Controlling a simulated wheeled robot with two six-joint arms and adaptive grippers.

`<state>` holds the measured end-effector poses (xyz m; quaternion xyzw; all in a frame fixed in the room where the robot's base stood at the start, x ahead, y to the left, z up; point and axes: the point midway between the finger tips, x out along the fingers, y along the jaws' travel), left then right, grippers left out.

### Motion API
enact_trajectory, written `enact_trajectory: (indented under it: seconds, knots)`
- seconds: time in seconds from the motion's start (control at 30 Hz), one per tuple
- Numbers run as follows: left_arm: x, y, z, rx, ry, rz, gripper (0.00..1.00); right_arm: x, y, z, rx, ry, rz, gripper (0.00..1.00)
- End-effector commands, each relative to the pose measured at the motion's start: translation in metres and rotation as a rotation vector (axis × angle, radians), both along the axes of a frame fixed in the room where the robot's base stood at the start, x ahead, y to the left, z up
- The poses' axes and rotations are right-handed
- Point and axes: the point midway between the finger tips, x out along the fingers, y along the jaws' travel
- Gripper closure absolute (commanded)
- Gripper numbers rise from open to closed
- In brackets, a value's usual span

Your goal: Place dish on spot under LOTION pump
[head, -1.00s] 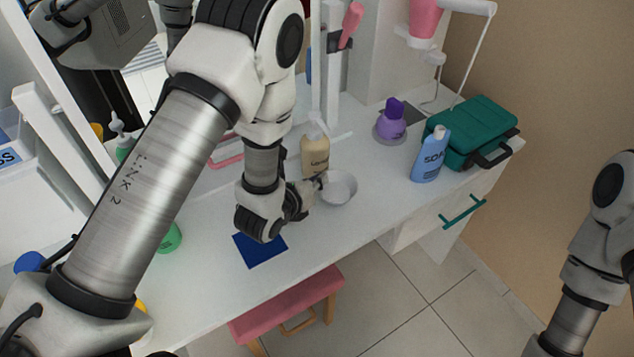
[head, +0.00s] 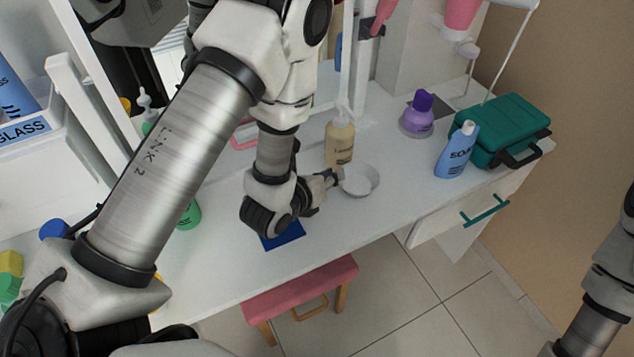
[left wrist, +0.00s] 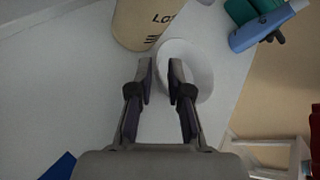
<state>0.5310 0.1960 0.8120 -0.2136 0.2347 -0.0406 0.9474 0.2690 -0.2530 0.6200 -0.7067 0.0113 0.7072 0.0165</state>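The white round dish (head: 358,180) lies on the white counter in front of the beige LOTION pump bottle (head: 339,145). In the left wrist view the dish (left wrist: 202,68) is just beyond the fingertips, and the LOTION bottle (left wrist: 138,22) stands close to it at upper left. My left gripper (head: 335,178) is at the dish's left edge. Its fingers (left wrist: 161,76) are apart, one outside the rim and one over the dish; I see no clear grip on it. My right arm shows at the right edge, with its gripper out of view.
A blue square (head: 284,236) lies on the counter, partly under my left gripper. A blue SOAP bottle (head: 456,151), purple bottle (head: 418,113) and green case (head: 507,128) stand to the right. A pink stool (head: 302,288) is below the front edge.

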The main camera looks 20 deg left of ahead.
Motion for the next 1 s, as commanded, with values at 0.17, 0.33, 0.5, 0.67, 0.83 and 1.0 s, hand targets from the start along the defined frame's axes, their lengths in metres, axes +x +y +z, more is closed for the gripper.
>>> enact_trajectory:
  seconds: [0.17,0.33,0.5,0.67,0.83,1.0]
  knots:
    - [-0.038,0.007,0.03,-0.003,0.007,0.001,0.82,-0.001,0.0,0.025,0.0,0.002,0.0,0.6]
    - [-0.056,0.011,0.037,-0.002,0.008,0.002,0.82,0.0,0.0,0.064,0.0,-0.001,0.0,0.6]
    - [-0.071,0.014,0.038,-0.001,0.005,0.001,0.82,0.0,0.0,0.079,0.0,0.0,0.0,0.6]
    - [-0.073,0.015,0.035,-0.001,0.0,0.0,0.82,0.0,0.0,0.079,0.0,0.0,0.0,0.6]
    - [-0.073,0.014,0.035,0.0,0.0,0.0,0.82,0.0,0.0,0.078,0.0,0.0,0.0,0.6]
    - [-0.073,0.014,0.035,-0.001,0.0,0.0,0.82,0.0,0.0,0.078,0.0,0.0,0.0,0.6]
